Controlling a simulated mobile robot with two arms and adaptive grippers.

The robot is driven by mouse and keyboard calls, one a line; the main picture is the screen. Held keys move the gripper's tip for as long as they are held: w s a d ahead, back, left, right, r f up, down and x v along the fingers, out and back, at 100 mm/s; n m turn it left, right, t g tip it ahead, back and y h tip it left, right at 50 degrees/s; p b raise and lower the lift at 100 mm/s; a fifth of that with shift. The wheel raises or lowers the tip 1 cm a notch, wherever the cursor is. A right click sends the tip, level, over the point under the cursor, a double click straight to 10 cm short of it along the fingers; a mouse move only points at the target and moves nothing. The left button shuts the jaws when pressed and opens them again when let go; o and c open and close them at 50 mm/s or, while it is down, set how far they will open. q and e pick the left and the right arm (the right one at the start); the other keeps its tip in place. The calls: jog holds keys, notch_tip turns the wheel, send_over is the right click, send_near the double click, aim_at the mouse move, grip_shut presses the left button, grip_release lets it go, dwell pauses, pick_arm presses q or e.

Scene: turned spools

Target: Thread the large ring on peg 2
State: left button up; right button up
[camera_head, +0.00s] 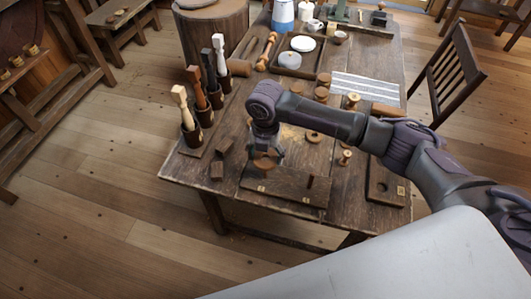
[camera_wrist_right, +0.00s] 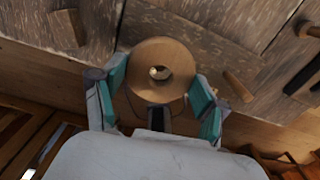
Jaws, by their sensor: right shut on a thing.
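The large ring (camera_wrist_right: 178,55) is a light wooden disc with a round centre hole. In the right wrist view it sits between the two teal pads of my right gripper (camera_wrist_right: 160,98), which is shut on it. In the head view the ring (camera_head: 264,163) hangs under my right gripper (camera_head: 265,152), over the left part of a dark wooden peg board (camera_head: 285,190). A short dark peg (camera_head: 310,182) stands at the board's right part; it shows in the wrist view (camera_wrist_right: 238,86), apart from the ring. Something pale shows through the hole; I cannot tell what. The peg numbers are illegible. My left gripper is out of view.
Holders with upright tools (camera_head: 190,120) line the table's left edge. Wooden spools (camera_head: 345,157) and a dark plate with a hole (camera_head: 386,184) lie to the right. The table's front edge is close to the board.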

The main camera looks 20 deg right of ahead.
jog(key=shift+p, duration=0.4)
dwell(0.4)
jog(key=shift+f+b, duration=0.65)
jog(key=shift+f, duration=1.05)
dwell(0.8)
jog(key=o, duration=1.2)
jog(key=shift+c, duration=0.2)
notch_tip(320, 180, up, 10)
jog(key=p, duration=1)
